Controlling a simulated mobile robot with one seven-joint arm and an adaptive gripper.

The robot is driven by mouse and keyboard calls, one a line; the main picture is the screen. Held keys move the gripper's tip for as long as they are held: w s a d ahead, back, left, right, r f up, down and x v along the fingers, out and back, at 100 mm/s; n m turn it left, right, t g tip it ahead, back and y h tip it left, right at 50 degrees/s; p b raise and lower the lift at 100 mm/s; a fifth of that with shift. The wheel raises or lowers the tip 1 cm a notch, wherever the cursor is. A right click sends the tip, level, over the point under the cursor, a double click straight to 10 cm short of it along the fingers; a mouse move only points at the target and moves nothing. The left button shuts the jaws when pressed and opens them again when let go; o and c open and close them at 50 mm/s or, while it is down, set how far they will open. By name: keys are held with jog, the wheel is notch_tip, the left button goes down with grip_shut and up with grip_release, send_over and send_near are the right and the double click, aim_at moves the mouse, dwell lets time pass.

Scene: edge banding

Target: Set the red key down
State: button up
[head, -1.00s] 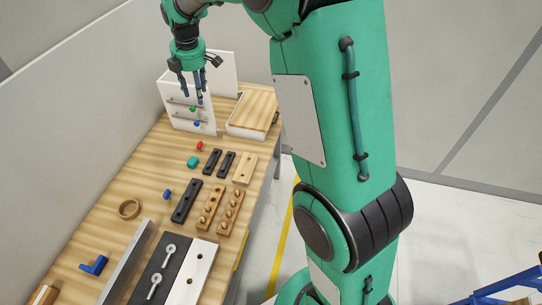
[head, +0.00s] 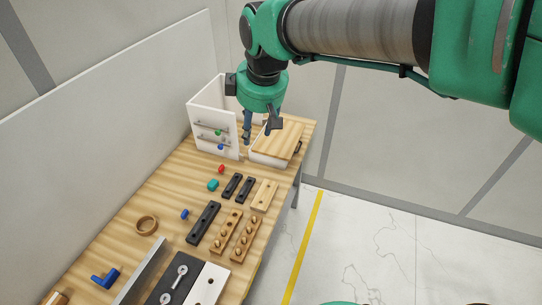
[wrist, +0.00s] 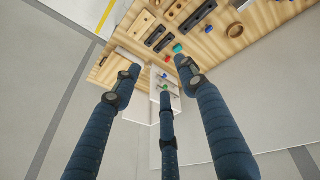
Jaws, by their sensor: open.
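The small red key (head: 221,169) lies on the wooden workbench (head: 165,195), in front of the white drawer cabinet (head: 205,95) and near a teal block (head: 213,185). It also shows as a small red spot in the wrist view (wrist: 168,59). My gripper (head: 257,136) is open and empty, its fingers spread and pointing down. It hangs above the far end of the bench, by the cabinet and the wooden-lidded box, apart from the key. The wrist view shows the fingers (wrist: 160,78) with nothing between them.
A green piece (head: 218,132) and a blue piece (head: 221,147) sit on the cabinet's drawer fronts. The wooden-lidded white box (head: 278,140) stands right of the cabinet. Black and wooden blocks (head: 226,230) fill the bench's right side; a tape ring (head: 147,225) lies left.

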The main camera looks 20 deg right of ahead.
jog(key=s+f+m+t, duration=0.1)
jog(key=s+f+m, duration=0.2)
jog(key=s, duration=1.6)
jog(key=d+m, duration=0.1)
jog(key=m, duration=0.3)
jog(key=shift+m+t, duration=0.3)
jog(key=shift+m, duration=0.1)
jog(key=shift+s+f, duration=0.1)
notch_tip(320, 180, down, 14)
jog(key=b, duration=1.4)
